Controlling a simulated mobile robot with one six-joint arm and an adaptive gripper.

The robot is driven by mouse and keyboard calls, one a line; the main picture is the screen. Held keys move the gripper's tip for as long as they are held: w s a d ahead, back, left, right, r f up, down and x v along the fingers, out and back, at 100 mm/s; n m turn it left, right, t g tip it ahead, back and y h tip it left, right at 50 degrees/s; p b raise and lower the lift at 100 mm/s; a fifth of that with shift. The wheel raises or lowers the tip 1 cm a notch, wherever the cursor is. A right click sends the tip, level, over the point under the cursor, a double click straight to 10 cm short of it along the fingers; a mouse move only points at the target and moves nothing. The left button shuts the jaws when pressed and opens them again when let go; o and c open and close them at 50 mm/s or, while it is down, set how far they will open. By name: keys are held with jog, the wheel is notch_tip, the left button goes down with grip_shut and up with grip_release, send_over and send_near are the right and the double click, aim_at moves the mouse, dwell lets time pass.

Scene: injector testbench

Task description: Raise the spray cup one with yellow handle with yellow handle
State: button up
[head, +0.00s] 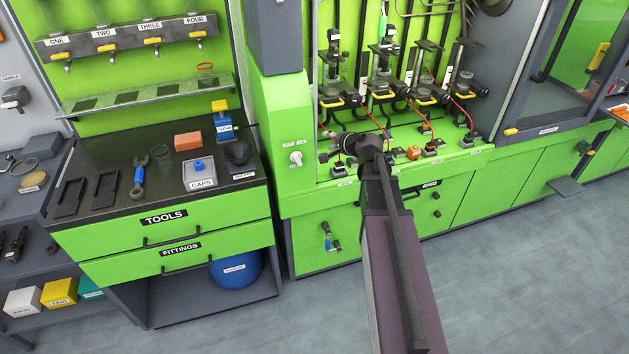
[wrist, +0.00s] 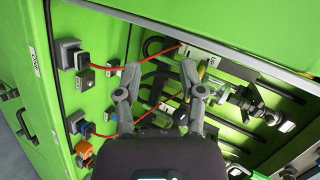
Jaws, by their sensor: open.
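Several spray cup stations stand in a row in the green test bench in the head view. The leftmost, which I take for spray cup one, has a yellow handle (head: 334,103) low on its dark fixture. My gripper (wrist: 160,74) is open in the wrist view, its two grey fingers spread apart with nothing held. In the head view the end of my arm is in front of the bench, below the leftmost stations. In the wrist view a dark and silver fixture (wrist: 255,107) lies to the right of my fingers. I cannot tell which cup it belongs to.
Red cables and small connector blocks (wrist: 73,123) line the bench floor near my fingers. A green side wall (head: 275,130) closes the bench at left. A tool table (head: 105,212) with a blue wrench stands further left. Open grey floor lies in front.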

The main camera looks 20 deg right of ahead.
jog(key=s+a+f+n+g+y+b, duration=0.1)
jog(key=s+a+f+n+g, duration=0.5)
jog(key=s+a+f, duration=0.1)
jog(key=shift+s+a+f+n+y, duration=0.25)
jog(key=shift+s+n+y, duration=0.05)
jog(key=shift+s+y, duration=0.15)
jog(key=shift+w, duration=0.1)
jog(key=c, duration=0.6)
jog(key=shift+w+b, duration=0.15)
jog(key=shift+b, duration=0.25)
grip_shut()
jog(key=w+d+r+m+t+h+b, duration=0.2)
jog(key=w+d+m+t+b, duration=0.3)
jog(key=m, duration=1)
jog(key=w+d+r+m+t+h+b, duration=0.2)
jog(key=d+m+t, duration=0.5)
jog(key=m, duration=0.8)
jog(key=w+d+h+b, duration=0.1)
jog(key=w+d+b, duration=0.1)
jog(key=w+d, duration=0.1)
jog(key=shift+w+r+b, duration=0.15)
jog(key=shift+w+b, duration=0.05)
jog(key=shift+b, duration=0.2)
